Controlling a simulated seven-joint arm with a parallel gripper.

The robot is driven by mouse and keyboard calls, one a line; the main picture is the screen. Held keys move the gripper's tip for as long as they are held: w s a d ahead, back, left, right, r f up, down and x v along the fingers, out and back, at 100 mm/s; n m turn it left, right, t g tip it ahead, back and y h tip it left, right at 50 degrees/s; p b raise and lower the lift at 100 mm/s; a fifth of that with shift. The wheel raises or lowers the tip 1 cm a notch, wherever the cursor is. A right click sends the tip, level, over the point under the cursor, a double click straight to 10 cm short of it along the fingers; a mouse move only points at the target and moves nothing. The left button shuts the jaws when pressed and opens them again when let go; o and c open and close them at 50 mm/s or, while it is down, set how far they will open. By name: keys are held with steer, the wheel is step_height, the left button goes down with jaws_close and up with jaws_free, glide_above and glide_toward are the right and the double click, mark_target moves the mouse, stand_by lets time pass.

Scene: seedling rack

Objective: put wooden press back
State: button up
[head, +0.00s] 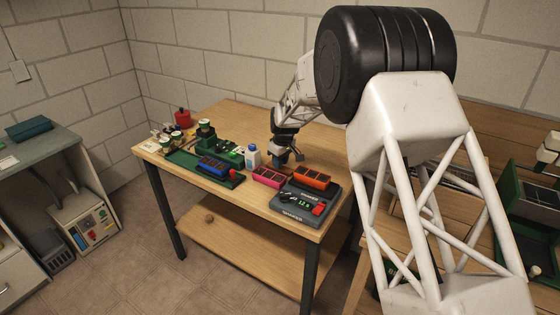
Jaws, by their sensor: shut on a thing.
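My gripper (285,155) is at the right half of the wooden table, low over its top, behind the coloured trays. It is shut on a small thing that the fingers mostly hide. I cannot make out its shape or whether it is the wooden press. No other thing on the table top shows clearly as a wooden press. A small round brown thing (209,218) lies on the lower shelf; I cannot tell what it is.
A white bottle with a blue cap (253,157) stands just left of my gripper. A pink tray (267,176), an orange tray (312,178) and a dark scale (300,211) are in front. A blue tray (212,166) and several small pots are further left. The table's back is clear.

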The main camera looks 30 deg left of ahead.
steer(key=o, duration=0.9)
steer(key=shift+f, duration=0.1)
steer(key=shift+s+d+r, duration=0.1)
steer(key=shift+d+r, duration=0.05)
steer(key=shift+r, duration=1.15)
steer(key=shift+w+d+r, duration=0.1)
steer(key=shift+d+r, duration=0.05)
steer(key=shift+r, duration=1.15)
steer(key=shift+s+d+r, duration=0.1)
steer(key=shift+d+r, duration=0.05)
steer(key=shift+r, duration=1.15)
steer(key=shift+d, duration=0.1)
